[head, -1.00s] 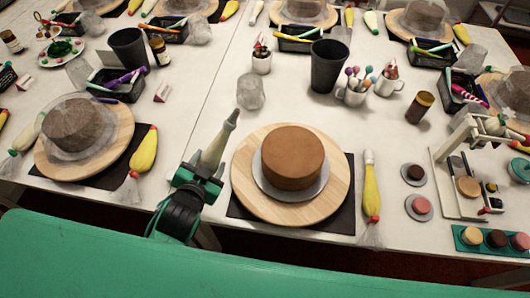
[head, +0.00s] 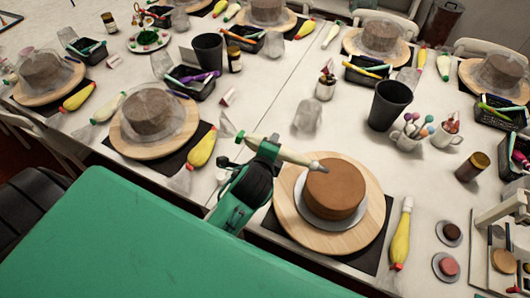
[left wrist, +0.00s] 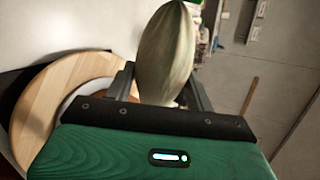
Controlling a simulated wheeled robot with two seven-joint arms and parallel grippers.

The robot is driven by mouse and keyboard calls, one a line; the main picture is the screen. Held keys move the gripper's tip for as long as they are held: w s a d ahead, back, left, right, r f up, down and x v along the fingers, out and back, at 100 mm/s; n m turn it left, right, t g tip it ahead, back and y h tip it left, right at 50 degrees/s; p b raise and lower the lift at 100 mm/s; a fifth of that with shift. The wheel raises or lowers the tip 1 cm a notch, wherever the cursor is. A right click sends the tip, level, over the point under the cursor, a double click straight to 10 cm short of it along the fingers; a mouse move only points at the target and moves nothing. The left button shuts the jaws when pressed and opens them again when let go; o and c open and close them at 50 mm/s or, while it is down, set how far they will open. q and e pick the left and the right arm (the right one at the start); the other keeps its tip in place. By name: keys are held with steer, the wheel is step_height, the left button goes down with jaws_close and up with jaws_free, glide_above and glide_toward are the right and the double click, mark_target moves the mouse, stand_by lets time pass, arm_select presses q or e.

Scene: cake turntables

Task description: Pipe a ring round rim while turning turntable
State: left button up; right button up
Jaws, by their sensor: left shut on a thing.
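A brown round cake (head: 334,188) sits on a grey cake board (head: 306,209) on a wooden turntable (head: 291,232). I cannot tell whether the nozzle touches the cake. The bag (left wrist: 168,55) fills the middle of the left wrist view between the fingers, with the turntable (left wrist: 45,105) at left. No piped ring shows on the cake top. My right gripper is not in view.
A yellow piping bag (head: 402,236) lies right of the turntable on the white table. Another covered cake (head: 153,118) on a turntable is at left.

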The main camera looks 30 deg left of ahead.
arm_select(q)
steer(key=w+r+m+p, duration=0.1)
steer(key=m, duration=0.1)
steer(key=d+r+m+t+p, duration=0.1)
steer(key=r+m, duration=0.1)
steer(key=w+r+m+t+y+p, duration=0.1)
steer(key=r+m, duration=0.1)
steer(key=shift+w+d+r+p, duration=0.2)
steer(key=shift+w+p, duration=0.1)
steer(key=shift+p, duration=0.1)
steer(key=shift+w+d+r+m+t+p, duration=0.2)
steer(key=shift+w+r+m+t+p, duration=0.2)
steer(key=shift+m, duration=0.2)
step_height(320, 180, down, 5)
steer(key=b, duration=0.6)
